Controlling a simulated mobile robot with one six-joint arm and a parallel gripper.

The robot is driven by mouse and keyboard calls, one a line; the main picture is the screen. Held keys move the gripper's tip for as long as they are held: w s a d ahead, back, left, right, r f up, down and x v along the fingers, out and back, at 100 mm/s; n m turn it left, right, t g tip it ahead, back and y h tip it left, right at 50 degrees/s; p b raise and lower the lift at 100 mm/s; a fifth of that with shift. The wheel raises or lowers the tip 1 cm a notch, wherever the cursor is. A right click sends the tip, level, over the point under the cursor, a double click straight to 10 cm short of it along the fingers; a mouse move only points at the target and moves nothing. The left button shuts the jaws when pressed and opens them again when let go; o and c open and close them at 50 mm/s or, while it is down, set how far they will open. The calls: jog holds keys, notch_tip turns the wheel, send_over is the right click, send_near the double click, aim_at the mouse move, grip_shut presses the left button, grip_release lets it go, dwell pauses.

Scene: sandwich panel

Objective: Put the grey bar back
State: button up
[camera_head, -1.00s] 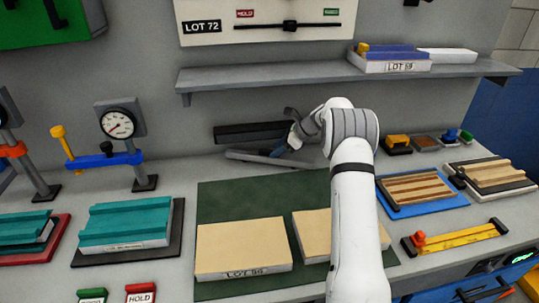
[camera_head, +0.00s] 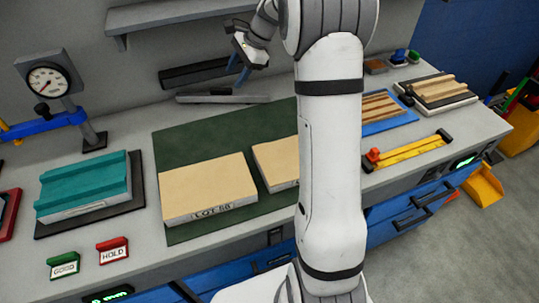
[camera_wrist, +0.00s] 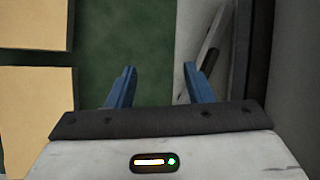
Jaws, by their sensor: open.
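The grey bar (camera_head: 215,98) lies on the bench along the back, in front of a long dark holder (camera_head: 190,76) by the wall. It looks out of the holder. My gripper (camera_head: 242,72) is open with blue fingers, above the bar's right part, and appears apart from it. In the wrist view my gripper (camera_wrist: 160,88) has nothing between its fingers. A slanted grey piece, probably the bar (camera_wrist: 212,32), shows beyond the right finger, beside the dark holder (camera_wrist: 240,50). The finger hides part of it.
A green mat (camera_head: 195,137) bears two beige panels, the nearer-left one (camera_head: 208,187) marked LOT. A dial gauge (camera_head: 48,82) stands at left, and a shelf (camera_head: 170,20) juts out above. A yellow level-like tool (camera_head: 405,152) lies at right. My arm hides part of the bench.

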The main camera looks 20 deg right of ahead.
jog(key=s+a+n+h, duration=0.1)
jog(key=s+n, duration=0.7)
jog(key=s, duration=0.9)
jog(key=s+a+n+h, duration=0.2)
jog(key=s+n+h, duration=0.2)
jog(key=s, duration=1.2)
jog(key=n, duration=0.3)
jog(key=shift+s+n+t+h, duration=0.3)
jog(key=shift+s+n, duration=0.1)
jog(key=shift+c, duration=0.2)
